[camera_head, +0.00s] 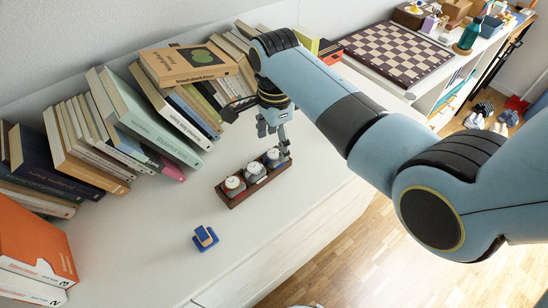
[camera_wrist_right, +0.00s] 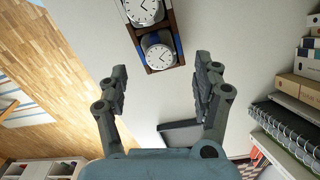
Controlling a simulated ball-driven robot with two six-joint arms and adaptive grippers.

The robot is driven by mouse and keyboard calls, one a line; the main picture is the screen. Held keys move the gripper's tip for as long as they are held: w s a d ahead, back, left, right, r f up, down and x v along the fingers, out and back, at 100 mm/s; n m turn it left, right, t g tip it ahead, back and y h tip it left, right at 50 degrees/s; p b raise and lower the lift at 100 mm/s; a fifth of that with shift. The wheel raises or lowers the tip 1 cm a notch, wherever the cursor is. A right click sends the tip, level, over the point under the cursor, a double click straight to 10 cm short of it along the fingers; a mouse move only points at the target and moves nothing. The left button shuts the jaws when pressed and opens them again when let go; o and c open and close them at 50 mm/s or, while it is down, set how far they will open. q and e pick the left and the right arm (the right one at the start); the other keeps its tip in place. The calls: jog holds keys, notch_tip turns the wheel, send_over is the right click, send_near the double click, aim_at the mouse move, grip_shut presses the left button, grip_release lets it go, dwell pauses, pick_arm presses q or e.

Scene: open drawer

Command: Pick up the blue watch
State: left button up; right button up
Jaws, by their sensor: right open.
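A dark brown watch box (camera_head: 240,201) stands on the white top with three white-faced watches in a row. The watch at its right end (camera_head: 273,158) is closest to my right gripper (camera_head: 273,132), which hangs above that end. In the right wrist view the nearest watch (camera_wrist_right: 159,52) has a white dial and blue beside it, apparently its strap; another watch (camera_wrist_right: 144,10) is cut by the top edge. My right gripper (camera_wrist_right: 160,80) is open, with nothing between its fingers, and the nearest watch lies just beyond the tips. My left gripper is not in view.
Rows of leaning books (camera_head: 140,115) line the wall behind. A chessboard (camera_head: 398,52) lies at the back right.

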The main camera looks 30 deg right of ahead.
aim_at(274, 153)
notch_tip(274, 153, down, 4)
jog(key=shift+a+f, duration=0.1)
jog(key=shift+a, duration=0.05)
jog(key=c, duration=1.2)
jog(key=shift+r, duration=0.2)
